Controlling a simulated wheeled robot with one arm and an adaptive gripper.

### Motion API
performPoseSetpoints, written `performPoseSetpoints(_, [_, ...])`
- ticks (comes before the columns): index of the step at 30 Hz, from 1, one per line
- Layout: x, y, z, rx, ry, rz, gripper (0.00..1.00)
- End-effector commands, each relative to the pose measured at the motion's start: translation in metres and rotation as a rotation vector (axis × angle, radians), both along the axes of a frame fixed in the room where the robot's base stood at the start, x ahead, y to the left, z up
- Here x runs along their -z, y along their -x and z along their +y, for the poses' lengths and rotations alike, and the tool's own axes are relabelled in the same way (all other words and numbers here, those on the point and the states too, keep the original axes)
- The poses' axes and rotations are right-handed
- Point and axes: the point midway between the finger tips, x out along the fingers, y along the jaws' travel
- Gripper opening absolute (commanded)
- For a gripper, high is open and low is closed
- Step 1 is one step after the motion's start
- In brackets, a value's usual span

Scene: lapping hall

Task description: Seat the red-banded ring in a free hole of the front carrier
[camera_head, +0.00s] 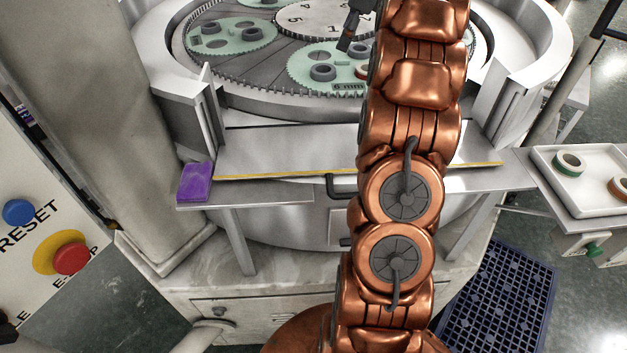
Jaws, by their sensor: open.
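The front carrier (303,66), a pale green toothed disc marked "6 mm", lies on the grey lapping plate. Dark grey rings (323,72) show on it. A ring with a reddish edge (361,72) shows at the carrier's right, partly behind my arm; whether it is fully seated cannot be told. Another ring with an orange-red band (619,189) lies in the white tray at the right, cut by the picture edge. My gripper (345,43) is open above the back of the front carrier, with nothing visible between its fingers. My arm hides the carrier's right part and any holes there.
Another carrier (231,36) with rings lies at the back left. A white raised rim (180,85) surrounds the plate. A purple block (195,182) sits at the front ledge's left end. A control panel (40,225) stands left.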

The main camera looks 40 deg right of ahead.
Motion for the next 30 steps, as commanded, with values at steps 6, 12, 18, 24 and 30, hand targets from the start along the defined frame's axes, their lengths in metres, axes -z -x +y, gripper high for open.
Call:
performPoseSetpoints(6, [0.002, 0.005, 0.073, -0.282, 0.052, 0.009, 0.97])
performPoseSetpoints(12, [0.011, 0.021, 0.134, -0.545, 0.1, 0.016, 0.97])
performPoseSetpoints(18, [0.023, 0.05, 0.192, -0.815, 0.143, 0.023, 0.97])
performPoseSetpoints(24, [0.04, 0.088, 0.242, -1.088, 0.182, 0.029, 0.97])
performPoseSetpoints(30, [0.061, 0.134, 0.284, -1.367, 0.215, 0.033, 0.97])
